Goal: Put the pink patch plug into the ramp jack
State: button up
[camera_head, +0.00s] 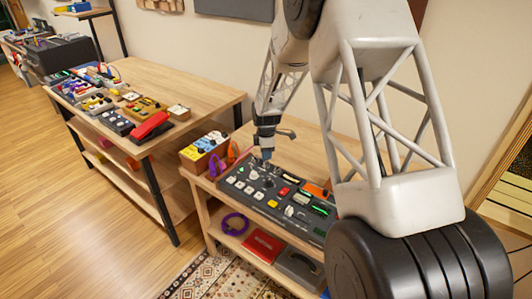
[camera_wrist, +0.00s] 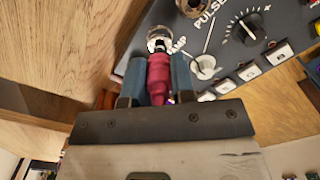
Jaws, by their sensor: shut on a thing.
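My gripper (camera_wrist: 155,70) is shut on the pink patch plug (camera_wrist: 158,78), which sits between its two blue fingers in the wrist view. The plug's metal tip points at the silver ring of a jack (camera_wrist: 160,36). Partly hidden lettering ending in "AMP" is printed beside this jack. The tip overlaps the jack's near rim; I cannot tell whether it is inside. In the head view my gripper (camera_head: 266,154) is over the far left corner of the dark control panel (camera_head: 262,208). The plug is too small to make out there.
A second jack (camera_wrist: 192,6), near the word "PULSE", and a silver toggle or knob (camera_wrist: 204,67) are close by. A black dial (camera_wrist: 245,27) and several square buttons lie to the right. A wooden-sided box (camera_head: 203,150) stands left of the panel.

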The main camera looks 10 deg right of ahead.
jog(key=shift+f, duration=0.9)
dwell(1.5)
jog(key=o, duration=1.4)
jog(key=shift+r, duration=0.2)
jog(key=shift+r, duration=3.3)
jog(key=shift+s+r, duration=0.1)
